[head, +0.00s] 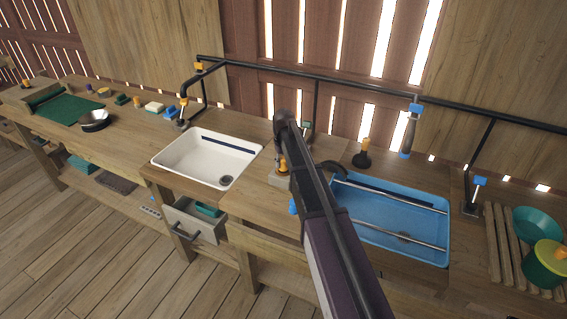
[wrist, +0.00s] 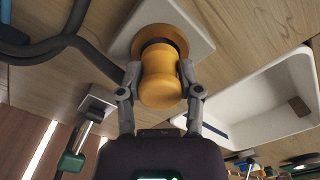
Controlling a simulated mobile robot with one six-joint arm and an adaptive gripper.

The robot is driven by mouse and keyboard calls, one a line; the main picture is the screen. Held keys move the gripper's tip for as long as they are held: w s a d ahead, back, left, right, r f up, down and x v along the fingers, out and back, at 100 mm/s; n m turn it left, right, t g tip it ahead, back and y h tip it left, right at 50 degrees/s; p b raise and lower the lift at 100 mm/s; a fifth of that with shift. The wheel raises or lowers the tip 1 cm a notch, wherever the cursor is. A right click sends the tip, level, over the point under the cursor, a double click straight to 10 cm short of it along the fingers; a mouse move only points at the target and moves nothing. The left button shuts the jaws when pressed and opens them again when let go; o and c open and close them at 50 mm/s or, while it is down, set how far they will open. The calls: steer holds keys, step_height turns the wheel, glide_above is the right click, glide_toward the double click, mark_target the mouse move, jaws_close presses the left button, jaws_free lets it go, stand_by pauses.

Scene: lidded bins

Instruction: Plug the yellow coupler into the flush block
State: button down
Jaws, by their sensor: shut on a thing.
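The yellow coupler (wrist: 160,88) is between the two fingers of my gripper (wrist: 159,78) in the wrist view, which are shut on its sides. Its far end meets a dark ring inside an orange collar on the pale flush block (wrist: 197,22). The coupler looks in line with the collar, but I cannot tell how deep it sits. In the head view the coupler (head: 283,165) shows small above the block (head: 279,181), just right of the white sink. My arm hides part of this spot.
The white sink (head: 165,158) lies left of the block and a blue tray sink (head: 437,256) lies right. A dark hose (wrist: 62,44) runs close beside the block. A black plunger-like thing with an orange top (head: 362,159) stands behind. A dark pipe rail (head: 345,82) crosses the back.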

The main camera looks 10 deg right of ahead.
steer(key=shift+f+b, duration=0.7)
stand_by(0.7)
steer(key=shift+c, duration=0.9)
jaws_free()
steer(key=shift+r, duration=0.1)
